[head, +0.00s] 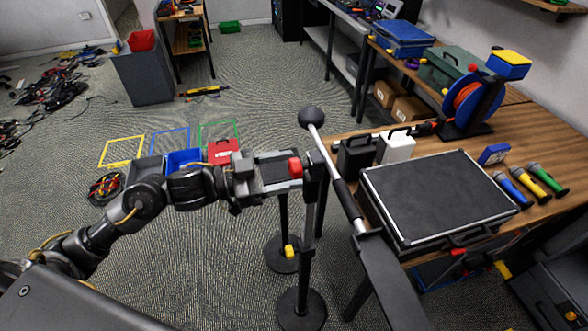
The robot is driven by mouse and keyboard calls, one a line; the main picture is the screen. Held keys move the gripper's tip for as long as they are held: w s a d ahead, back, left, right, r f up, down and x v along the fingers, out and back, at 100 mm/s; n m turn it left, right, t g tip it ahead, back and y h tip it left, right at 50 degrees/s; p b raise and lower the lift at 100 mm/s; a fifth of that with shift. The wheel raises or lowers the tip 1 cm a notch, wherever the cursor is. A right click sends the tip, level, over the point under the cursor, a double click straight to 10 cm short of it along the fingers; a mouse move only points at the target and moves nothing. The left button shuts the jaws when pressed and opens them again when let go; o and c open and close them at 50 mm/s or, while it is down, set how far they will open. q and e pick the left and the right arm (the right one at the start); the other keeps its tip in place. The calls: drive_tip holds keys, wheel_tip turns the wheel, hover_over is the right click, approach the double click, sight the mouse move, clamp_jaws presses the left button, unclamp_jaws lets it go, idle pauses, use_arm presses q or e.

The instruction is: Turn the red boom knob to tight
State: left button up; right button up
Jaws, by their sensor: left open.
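The red boom knob (295,167) is on the side of a dark microphone stand (308,215), near the top of its pole. A boom (344,199) with a round black end (311,117) slants across the top of the stand. My left gripper (290,173) reaches in from the left and is open. Its fingers lie above and below the knob. I cannot tell whether they touch it. The knob's tight or loose setting cannot be read from here. My right gripper is not in view.
A wooden table (556,205) on the right holds a black case (435,195), a white box (397,147), microphones and a blue cable reel (470,100). A second pole (283,225) stands beside the stand. Coloured floor frames and bins lie left. The carpet behind is mostly clear.

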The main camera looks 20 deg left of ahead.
use_arm(q)
drive_tip(key=b+v, duration=0.2)
drive_tip(key=v, duration=0.6)
drive_tip(key=shift+s+a+b, duration=0.15)
drive_tip(key=shift+a+b, duration=0.1)
drive_tip(key=shift+b, duration=0.1)
